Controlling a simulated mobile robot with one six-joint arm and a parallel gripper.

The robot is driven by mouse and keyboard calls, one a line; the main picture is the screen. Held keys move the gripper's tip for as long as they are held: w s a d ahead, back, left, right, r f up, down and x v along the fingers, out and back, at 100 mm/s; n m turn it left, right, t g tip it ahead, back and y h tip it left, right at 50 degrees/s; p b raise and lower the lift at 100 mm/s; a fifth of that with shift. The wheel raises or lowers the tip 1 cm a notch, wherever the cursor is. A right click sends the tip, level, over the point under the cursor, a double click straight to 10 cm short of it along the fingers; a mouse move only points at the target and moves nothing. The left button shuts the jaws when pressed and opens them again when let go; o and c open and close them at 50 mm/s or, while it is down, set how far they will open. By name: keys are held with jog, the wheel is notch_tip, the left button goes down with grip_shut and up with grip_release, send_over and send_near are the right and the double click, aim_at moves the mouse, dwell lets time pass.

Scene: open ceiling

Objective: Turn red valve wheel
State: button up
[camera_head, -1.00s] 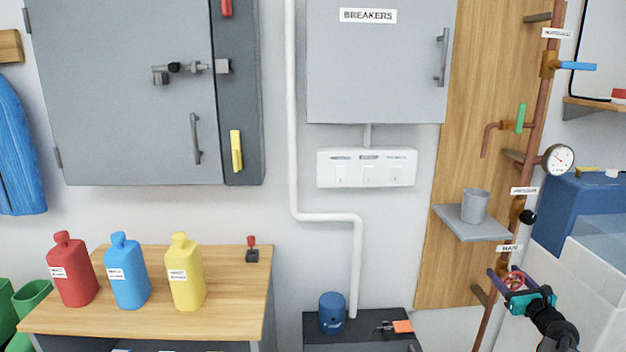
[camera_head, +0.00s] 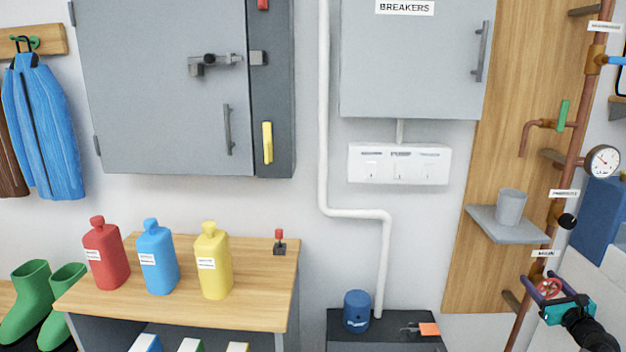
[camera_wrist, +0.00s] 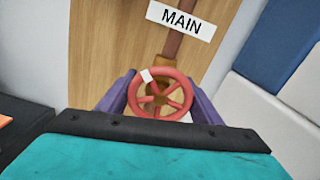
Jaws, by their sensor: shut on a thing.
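The red valve wheel (camera_wrist: 160,95) has several spokes and a white mark on its upper left rim. It sits on the copper pipe below a tag reading MAIN (camera_wrist: 181,18). In the head view the wheel (camera_head: 550,288) is small, at the lower right. My gripper (camera_head: 544,290) is at the wheel, its purple fingers on either side of the rim. In the wrist view my gripper (camera_wrist: 159,103) is shut on the wheel, with the teal body covering the lower part of the picture.
A small shelf (camera_head: 487,228) with a grey cup (camera_head: 511,206) is above and left of the wheel. A pressure gauge (camera_head: 602,161) is on the pipe higher up. A black-topped cabinet (camera_head: 385,325) with a blue canister (camera_head: 357,311) stands to the left.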

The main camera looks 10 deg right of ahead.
jog(key=shift+n+b, duration=1.4)
jog(key=shift+b, duration=0.3)
jog(key=shift+d+f+n+b, duration=0.1)
jog(key=shift+n+b, duration=2.2)
jog(key=shift+b, duration=0.95)
jog(key=shift+n+b, duration=1)
jog(key=shift+b, duration=0.35)
jog(key=shift+s+d, duration=0.1)
jog(key=shift+d, duration=0.05)
jog(key=shift+n+b, duration=0.6)
jog(key=shift+b, duration=0.25)
jog(key=shift+d+r+n+b, duration=0.1)
jog(key=shift+r+n+b, duration=0.2)
jog(key=shift+n+b, duration=1.1)
jog(key=shift+o, duration=0.3)
jog(key=o, duration=1.1)
jog(key=shift+s, duration=0.1)
